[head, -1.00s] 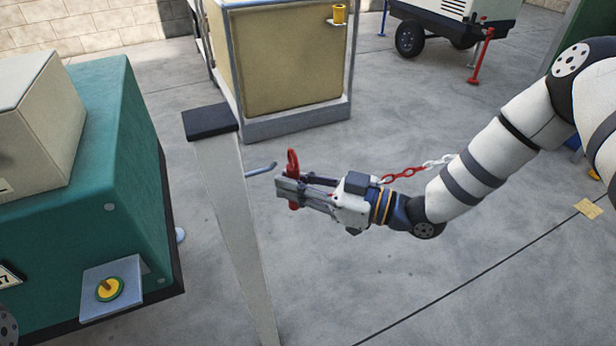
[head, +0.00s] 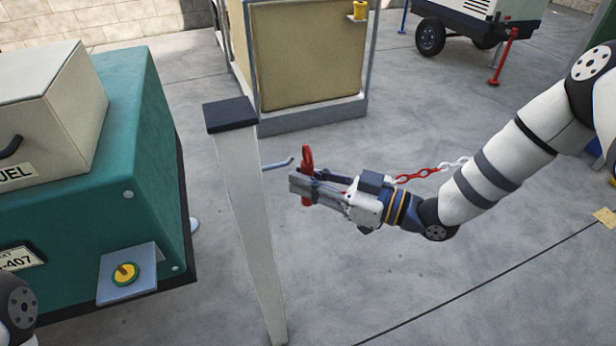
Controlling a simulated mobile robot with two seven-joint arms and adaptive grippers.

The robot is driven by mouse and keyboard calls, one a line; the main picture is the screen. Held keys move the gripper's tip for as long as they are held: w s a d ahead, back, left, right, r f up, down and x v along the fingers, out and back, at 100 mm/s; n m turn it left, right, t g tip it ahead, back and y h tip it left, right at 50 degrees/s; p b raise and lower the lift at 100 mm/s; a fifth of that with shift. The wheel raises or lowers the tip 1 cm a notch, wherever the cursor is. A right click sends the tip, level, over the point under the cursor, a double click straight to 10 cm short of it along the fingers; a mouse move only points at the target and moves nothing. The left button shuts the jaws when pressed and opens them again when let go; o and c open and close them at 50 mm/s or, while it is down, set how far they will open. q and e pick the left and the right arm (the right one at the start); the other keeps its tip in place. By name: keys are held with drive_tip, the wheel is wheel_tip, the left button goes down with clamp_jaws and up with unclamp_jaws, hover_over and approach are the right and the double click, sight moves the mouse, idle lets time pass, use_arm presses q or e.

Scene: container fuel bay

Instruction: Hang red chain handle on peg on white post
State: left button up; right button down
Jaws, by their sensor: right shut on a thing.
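The white post (head: 243,215) with a black cap stands upright left of centre. A thin grey-blue peg (head: 277,164) sticks out from its right side, with its tip bent up. My right gripper (head: 304,186) comes in from the right and is shut on the red chain handle (head: 307,158), just right of the peg tip in the picture. The handle's top shows above the fingers and a bit shows below. Whether handle and peg touch cannot be told. The red and white chain (head: 425,172) runs right behind my arm. My left gripper is not in view.
A teal cabinet (head: 110,160) with a cream box (head: 45,115) on it and a yellow-green knob (head: 125,273) stands at the left. A tan cabinet (head: 308,55) stands behind the post. A white wheeled unit (head: 480,25) is at the back right. The floor around the post is clear.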

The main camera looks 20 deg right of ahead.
drive_tip(key=shift+a, duration=0.1)
drive_tip(key=shift+a, duration=0.7)
drive_tip(key=shift+a, duration=0.1)
idle(0.4)
drive_tip(key=a, duration=0.3)
drive_tip(key=shift+s, duration=0.1)
idle(0.5)
drive_tip(key=shift+f, duration=0.15)
drive_tip(key=shift+f, duration=0.35)
drive_tip(key=shift+f, duration=0.2)
